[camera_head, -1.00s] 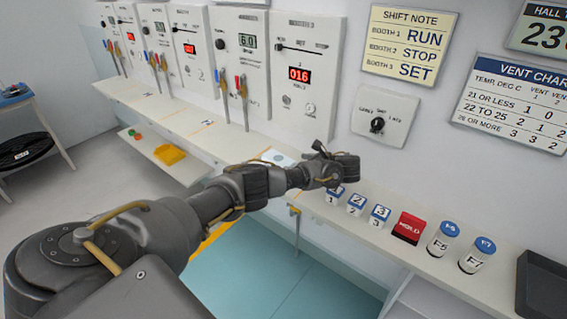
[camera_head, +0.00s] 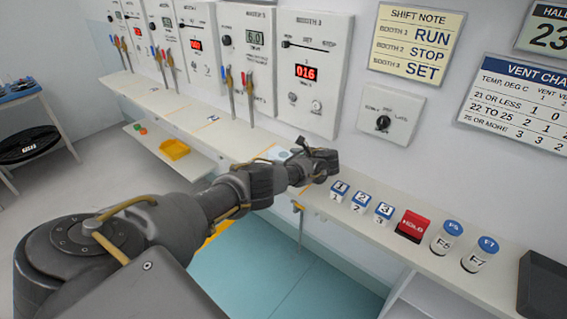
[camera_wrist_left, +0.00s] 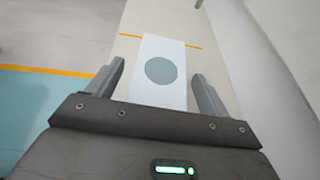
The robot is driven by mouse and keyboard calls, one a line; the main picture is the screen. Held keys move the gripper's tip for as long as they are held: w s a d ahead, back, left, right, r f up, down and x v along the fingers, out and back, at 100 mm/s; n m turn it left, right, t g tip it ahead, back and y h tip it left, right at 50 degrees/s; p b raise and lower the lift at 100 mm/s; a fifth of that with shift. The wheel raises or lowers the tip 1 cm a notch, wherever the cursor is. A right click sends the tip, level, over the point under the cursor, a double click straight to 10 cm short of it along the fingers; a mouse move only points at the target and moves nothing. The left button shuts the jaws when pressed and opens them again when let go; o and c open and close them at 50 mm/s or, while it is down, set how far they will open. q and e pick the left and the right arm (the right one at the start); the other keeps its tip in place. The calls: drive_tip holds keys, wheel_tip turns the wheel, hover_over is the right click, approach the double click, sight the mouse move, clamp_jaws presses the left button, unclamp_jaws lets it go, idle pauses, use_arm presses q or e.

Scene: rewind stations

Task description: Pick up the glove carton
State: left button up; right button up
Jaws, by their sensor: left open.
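A white rectangle with a grey-blue round patch (camera_wrist_left: 158,95) lies on the shelf in the left wrist view, between my fingers in the picture. It may be the glove carton; I cannot tell whether it is a box top or a flat card. In the head view the same white piece (camera_head: 275,153) shows partly, behind my arm. My left gripper (camera_head: 325,158) is over the shelf. In the left wrist view its open fingers (camera_wrist_left: 158,69) stand either side of the white piece, with nothing visibly held. My right gripper is out of view.
The narrow wall shelf (camera_head: 345,222) carries several numbered blocks, a red HOLD block (camera_head: 411,226), two blue-capped jars (camera_head: 446,238) and a dark tray (camera_head: 543,285). Booth panels with levers line the wall.

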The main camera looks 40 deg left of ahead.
use_arm(q)
drive_tip(key=shift+a+f, duration=0.1)
drive_tip(key=shift+a, duration=0.15)
drive_tip(key=c, duration=1.2)
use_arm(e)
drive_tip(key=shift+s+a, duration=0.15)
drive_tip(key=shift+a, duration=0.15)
